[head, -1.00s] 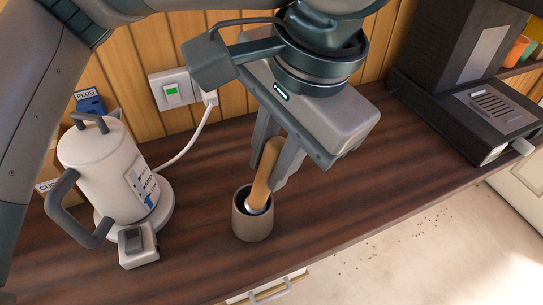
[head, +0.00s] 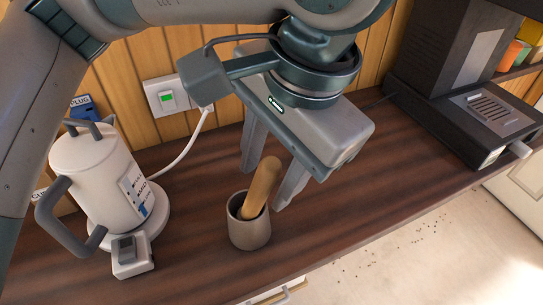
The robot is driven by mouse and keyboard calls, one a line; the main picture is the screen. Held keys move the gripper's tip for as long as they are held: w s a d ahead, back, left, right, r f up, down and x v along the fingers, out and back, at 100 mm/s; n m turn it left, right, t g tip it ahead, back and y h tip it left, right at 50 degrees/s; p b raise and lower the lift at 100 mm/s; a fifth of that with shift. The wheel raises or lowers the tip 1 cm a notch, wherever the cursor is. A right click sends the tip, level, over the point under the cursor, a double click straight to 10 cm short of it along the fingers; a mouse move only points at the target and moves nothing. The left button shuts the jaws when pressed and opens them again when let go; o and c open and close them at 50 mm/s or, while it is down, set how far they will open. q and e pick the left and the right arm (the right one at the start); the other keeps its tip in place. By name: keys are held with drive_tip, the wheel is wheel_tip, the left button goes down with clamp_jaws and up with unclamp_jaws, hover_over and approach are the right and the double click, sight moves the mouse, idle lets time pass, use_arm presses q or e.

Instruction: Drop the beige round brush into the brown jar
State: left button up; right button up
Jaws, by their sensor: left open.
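The brown jar (head: 249,234) stands upright on the dark wooden counter. The beige round brush (head: 262,187) is in the jar, with its handle sticking up and leaning to the upper right against the rim. The lower end of the brush is hidden inside the jar. My left gripper (head: 262,190) is open around the brush handle, one finger to its left and behind, the other to its right, with visible gaps to the handle. My right gripper is not in view.
A white kettle (head: 100,180) on its base and a small grey-white device (head: 132,256) stand at left. A wall socket (head: 168,95) with a cord is behind. A black coffee machine (head: 480,120) stands at right. The counter (head: 370,190) between jar and machine is clear.

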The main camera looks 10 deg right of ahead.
use_arm(q)
drive_tip(key=shift+d+r, duration=0.15)
drive_tip(key=shift+r, duration=0.55)
drive_tip(key=b+v, duration=0.1)
drive_tip(key=v, duration=0.2)
drive_tip(key=shift+s+r, duration=0.1)
drive_tip(key=shift+r, duration=0.1)
drive_tip(key=v, duration=0.6)
wheel_tip(320, 180, up, 6)
hover_over(274, 158)
drive_tip(key=s+d, duration=0.2)
drive_tip(key=d, duration=0.1)
drive_tip(key=shift+s+a+r, duration=0.15)
drive_tip(key=shift+s+a, duration=0.05)
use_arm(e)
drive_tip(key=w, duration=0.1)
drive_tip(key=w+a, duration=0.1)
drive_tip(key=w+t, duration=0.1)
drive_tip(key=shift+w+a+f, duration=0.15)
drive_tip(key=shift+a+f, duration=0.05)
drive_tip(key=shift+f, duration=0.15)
use_arm(q)
drive_tip(key=shift+r, duration=0.1)
